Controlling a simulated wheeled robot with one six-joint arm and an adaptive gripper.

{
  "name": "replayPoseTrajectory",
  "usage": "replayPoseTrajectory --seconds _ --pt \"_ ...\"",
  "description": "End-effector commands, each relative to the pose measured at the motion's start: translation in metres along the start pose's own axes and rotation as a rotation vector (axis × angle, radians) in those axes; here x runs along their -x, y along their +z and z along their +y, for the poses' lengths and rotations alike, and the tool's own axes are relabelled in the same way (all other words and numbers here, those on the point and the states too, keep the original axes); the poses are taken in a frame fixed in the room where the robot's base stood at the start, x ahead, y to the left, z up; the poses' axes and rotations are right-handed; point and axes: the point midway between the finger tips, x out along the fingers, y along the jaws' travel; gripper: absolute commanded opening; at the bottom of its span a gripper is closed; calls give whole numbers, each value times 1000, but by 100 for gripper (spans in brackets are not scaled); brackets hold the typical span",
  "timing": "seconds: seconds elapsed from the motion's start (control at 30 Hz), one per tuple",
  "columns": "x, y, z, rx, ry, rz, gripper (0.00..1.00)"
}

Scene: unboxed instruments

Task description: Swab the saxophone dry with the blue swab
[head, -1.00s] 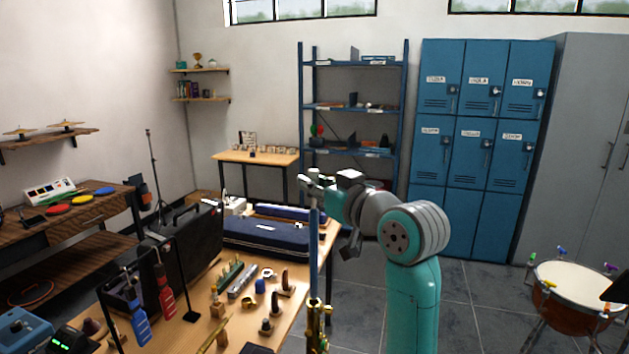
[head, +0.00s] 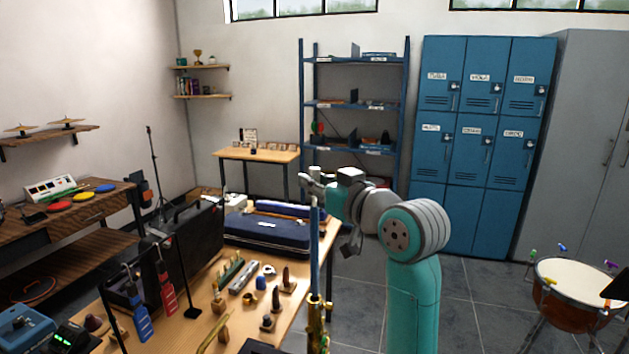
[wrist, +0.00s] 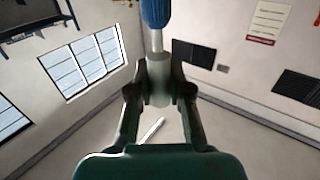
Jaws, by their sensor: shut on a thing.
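My gripper (head: 316,181) is raised above the right edge of the workbench and shut on the pale handle of the blue swab. The swab (head: 315,245) hangs upright below the gripper as a long blue rod. In the wrist view the swab's blue part (wrist: 155,12) extends past the fingertips (wrist: 158,82), which grip its pale end. The brass saxophone (head: 316,325) stands upright at the bottom of the head view, directly under the swab. The swab's lower end meets the saxophone's top in the picture; I cannot tell whether it is inside. The saxophone's lower part is cut off.
The workbench (head: 232,312) holds several small mouthpieces and stands, a dark blue case (head: 266,232) and an open black case (head: 190,240). A drum (head: 574,283) is at the right. Floor behind my arm is clear.

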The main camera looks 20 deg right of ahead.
Motion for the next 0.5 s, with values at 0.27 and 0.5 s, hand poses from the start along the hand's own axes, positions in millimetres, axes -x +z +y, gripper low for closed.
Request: replayPoseTrajectory --seconds 0.27,0.5 --pt "0 17 0 0 0 -1 0" --pt "0 32 0 -1 0 -1 0"
